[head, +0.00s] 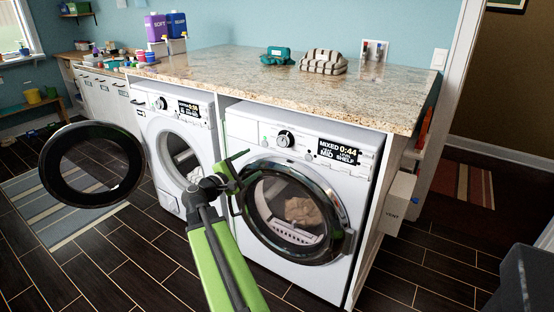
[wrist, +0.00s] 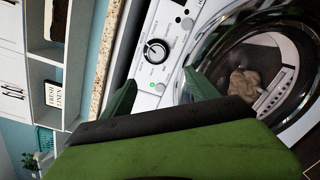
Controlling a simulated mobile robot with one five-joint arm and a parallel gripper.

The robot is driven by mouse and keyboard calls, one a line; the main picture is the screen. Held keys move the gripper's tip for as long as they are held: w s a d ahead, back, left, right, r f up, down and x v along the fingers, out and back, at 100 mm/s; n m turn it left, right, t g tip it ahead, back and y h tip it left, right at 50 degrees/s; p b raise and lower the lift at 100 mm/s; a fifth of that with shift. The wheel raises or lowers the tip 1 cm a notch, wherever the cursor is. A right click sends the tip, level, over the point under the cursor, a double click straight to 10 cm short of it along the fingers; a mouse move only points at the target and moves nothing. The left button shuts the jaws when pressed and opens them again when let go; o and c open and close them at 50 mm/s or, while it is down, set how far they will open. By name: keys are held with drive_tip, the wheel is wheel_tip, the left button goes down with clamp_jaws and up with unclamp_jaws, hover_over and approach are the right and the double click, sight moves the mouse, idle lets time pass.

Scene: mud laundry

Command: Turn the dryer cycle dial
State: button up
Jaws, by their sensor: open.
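The right-hand machine (head: 350,180), whose display reads MIXED 0:44 MID SHELF, appears to be the dryer. Its round black dial (head: 285,138) sits on the white panel left of the display. The dial also shows in the wrist view (wrist: 156,51), with a pale pointer mark and small printing around it. My gripper (head: 240,182) is open and empty in front of the machine's left side, below and left of the dial. In the wrist view, my gripper's fingers (wrist: 160,92) spread apart below the dial, not touching it.
The dryer's round door (head: 295,210) is shut, with beige laundry behind its glass. A left machine (head: 180,140) has its round door (head: 92,172) swung open. A granite counter (head: 230,75) overhangs both. A white box (head: 398,202) hangs at right. Dark floor lies in front.

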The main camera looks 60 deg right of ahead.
sight(282, 142)
drive_tip(key=d, duration=0.6)
drive_tip(key=s+d, duration=0.1)
drive_tip(key=d, duration=1)
drive_tip(key=shift+s+d+r, duration=0.3)
drive_tip(key=shift+d, duration=0.1)
